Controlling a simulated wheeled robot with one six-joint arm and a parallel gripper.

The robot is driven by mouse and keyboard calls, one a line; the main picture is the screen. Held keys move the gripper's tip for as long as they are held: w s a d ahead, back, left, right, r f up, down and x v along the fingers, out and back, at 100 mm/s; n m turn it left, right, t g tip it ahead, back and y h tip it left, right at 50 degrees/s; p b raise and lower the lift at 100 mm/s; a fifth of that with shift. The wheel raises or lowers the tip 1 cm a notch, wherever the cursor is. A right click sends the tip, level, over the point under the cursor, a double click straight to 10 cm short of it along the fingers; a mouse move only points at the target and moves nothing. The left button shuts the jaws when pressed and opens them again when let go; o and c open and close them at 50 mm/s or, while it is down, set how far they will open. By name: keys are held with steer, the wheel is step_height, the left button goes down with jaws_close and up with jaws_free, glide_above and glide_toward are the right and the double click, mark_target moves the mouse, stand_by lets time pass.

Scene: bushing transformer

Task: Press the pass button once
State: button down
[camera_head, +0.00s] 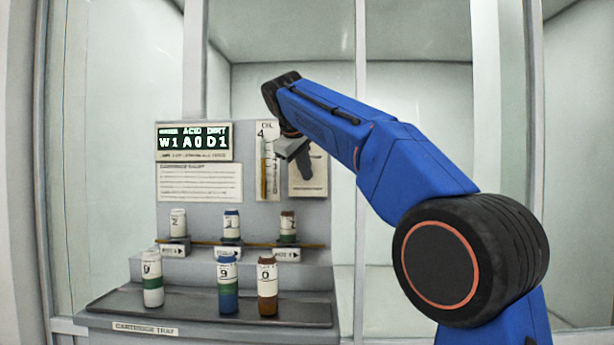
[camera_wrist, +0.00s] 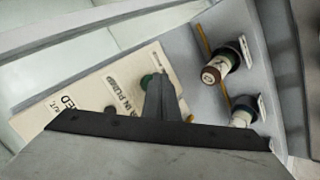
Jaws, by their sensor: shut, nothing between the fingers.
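My gripper (camera_head: 304,168) is shut and empty, in front of the cream control panel (camera_head: 310,188) at the right of the machine. In the wrist view its narrow fingertips (camera_wrist: 162,84) show above my dark gripper body, over the same panel (camera_wrist: 88,98). A green round button or knob (camera_wrist: 147,80) shows just left of the fingers, partly hidden by them. Panel lettering is only partly legible, with "IN PUMP" near the green part. I read no pass label, so I cannot tell which control is the pass button. Contact between fingers and panel cannot be told.
A display (camera_head: 193,142) reads "ACID DIRT" and "W1A0D1". A gauge (camera_head: 267,165) is left of my gripper. Three bottles stand on the upper step, including a red-brown one (camera_head: 288,226). Three more stand on the cartridge tray (camera_head: 110,303). Glazed walls and posts surround the machine.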

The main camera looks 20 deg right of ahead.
steer(key=s+a, duration=0.2)
steer(key=s, duration=0.3)
steer(key=shift+s, duration=0.35)
stand_by(0.3)
steer(key=shift+d, duration=0.1)
stand_by(0.5)
steer(key=s+d+f+m+g+y, duration=0.1)
steer(key=s+d+f+m+y, duration=0.1)
steer(key=s+f, duration=1.8)
steer(key=s+d+f+m+g+y, duration=0.2)
steer(key=s+d+f+m, duration=0.2)
steer(key=s+f, duration=1.6)
step_height(320, 180, down, 7)
steer(key=shift+s+d+f, duration=0.1)
steer(key=shift+s+d, duration=0.15)
steer(key=shift+d, duration=0.85)
